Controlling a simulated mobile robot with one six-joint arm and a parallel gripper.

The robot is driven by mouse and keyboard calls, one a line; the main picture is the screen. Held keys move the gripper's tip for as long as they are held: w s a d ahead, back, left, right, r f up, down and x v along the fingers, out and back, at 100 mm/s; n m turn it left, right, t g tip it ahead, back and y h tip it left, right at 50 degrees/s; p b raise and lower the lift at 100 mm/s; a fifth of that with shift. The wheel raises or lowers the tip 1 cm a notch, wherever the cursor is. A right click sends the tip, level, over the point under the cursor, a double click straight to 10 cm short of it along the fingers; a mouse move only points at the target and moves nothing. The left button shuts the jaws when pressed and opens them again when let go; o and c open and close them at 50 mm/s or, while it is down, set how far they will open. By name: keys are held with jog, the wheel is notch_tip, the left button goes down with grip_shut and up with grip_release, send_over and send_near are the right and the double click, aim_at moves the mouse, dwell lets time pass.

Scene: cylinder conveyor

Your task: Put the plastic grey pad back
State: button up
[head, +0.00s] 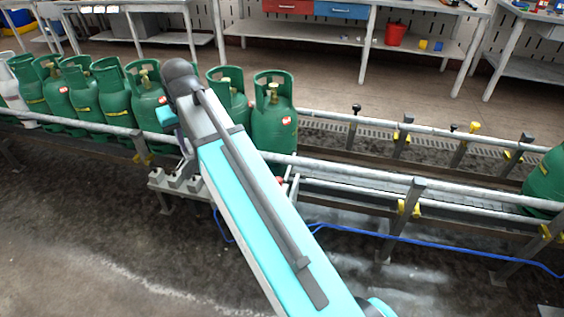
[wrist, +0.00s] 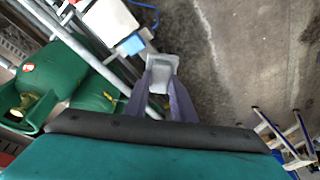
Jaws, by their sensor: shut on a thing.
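The grey pad (wrist: 162,68) is between the tips of my gripper (wrist: 160,84) in the wrist view. The purple-grey fingers are shut on it and hold it clear of the floor behind. In the head view my own arm hides most of my gripper, and I cannot make out the held pad there. Several pale grey blocks (head: 175,178) sit on a low bracket at the front side of the conveyor, just below the arm's end. I cannot tell whether they are pads or part of the bracket.
Green gas cylinders (head: 112,92) stand in a row on the conveyor, with one (head: 273,118) just right of the arm. Metal rails (head: 370,173) run along it. A blue hose (head: 420,240) lies in front. A white box (wrist: 112,18) is near the rail. Workbenches stand behind.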

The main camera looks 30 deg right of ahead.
jog(key=s+d+f, duration=0.5)
jog(key=d+f, duration=0.1)
jog(key=shift+s+d+f, duration=0.15)
jog(key=shift+d+f, duration=0.15)
jog(key=shift+s, duration=0.1)
